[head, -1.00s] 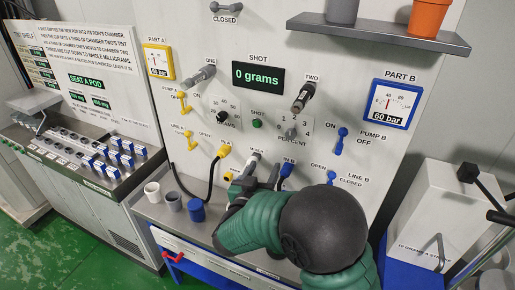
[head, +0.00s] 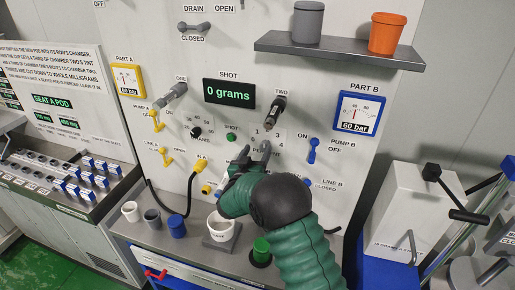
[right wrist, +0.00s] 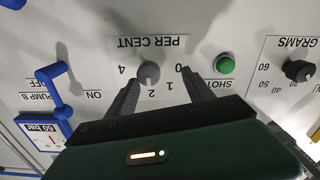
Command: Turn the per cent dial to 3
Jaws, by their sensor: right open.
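The per cent dial (right wrist: 148,72) is a small grey knob on the white panel, upside down in the right wrist view with its numbers around it. My right gripper (right wrist: 162,78) is open, its dark fingers reaching toward the panel on either side of the dial. I see no grip on the knob. The left finger in that view covers the place of the 3, and the dial's exact setting is not clear. In the head view my right gripper (head: 256,152) is at the dial and largely hides it. My left gripper is not in view.
The green shot button (right wrist: 225,65) and the black grams dial (right wrist: 299,71) are beside the per cent dial. The blue pump B lever (head: 313,150) is to its right in the head view. Cups, including a white one (head: 220,226), stand on the ledge below.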

